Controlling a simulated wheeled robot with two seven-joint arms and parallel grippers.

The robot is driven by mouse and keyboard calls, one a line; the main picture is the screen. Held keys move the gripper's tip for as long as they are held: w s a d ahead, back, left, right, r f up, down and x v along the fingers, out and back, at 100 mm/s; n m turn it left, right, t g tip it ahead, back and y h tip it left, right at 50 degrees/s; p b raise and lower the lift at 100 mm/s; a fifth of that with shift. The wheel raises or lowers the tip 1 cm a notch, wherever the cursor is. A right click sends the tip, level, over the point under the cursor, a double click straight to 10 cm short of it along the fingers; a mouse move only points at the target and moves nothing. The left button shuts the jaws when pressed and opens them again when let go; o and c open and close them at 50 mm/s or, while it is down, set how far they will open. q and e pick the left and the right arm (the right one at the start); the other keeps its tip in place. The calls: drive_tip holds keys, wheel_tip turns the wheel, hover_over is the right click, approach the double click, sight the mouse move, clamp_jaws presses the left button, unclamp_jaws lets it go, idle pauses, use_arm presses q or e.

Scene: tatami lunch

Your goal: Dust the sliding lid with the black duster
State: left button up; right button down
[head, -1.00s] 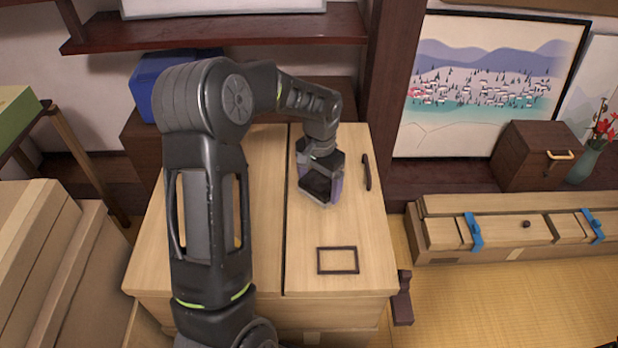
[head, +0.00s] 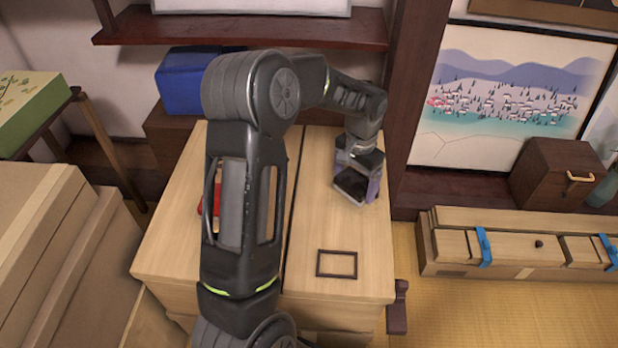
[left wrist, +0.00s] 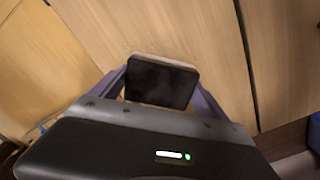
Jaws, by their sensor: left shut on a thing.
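The sliding lid (head: 315,225) is the pale wooden right-hand panel of the chest top, bounded by a dark seam on its left. A thin dark rectangular outline (head: 337,277) marks its near part. My left gripper (head: 357,186) is over the lid's far right part, shut on the black duster (head: 351,183). The duster also shows in the left wrist view (left wrist: 160,84) as a dark block with a pale edge between the purple fingers. I cannot tell whether its underside touches the lid. My right gripper is not in view.
A red thing (head: 207,197) lies on the chest's left part, partly behind my left arm. A blue box (head: 183,85) stands behind. Cardboard boxes (head: 45,240) stand at left. A long wooden box with blue clips (head: 515,243) lies at right. The lid's near part is otherwise clear.

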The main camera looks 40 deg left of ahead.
use_arm(q)
drive_tip(key=shift+r+p, duration=1.85)
drive_tip(key=shift+r, duration=0.8)
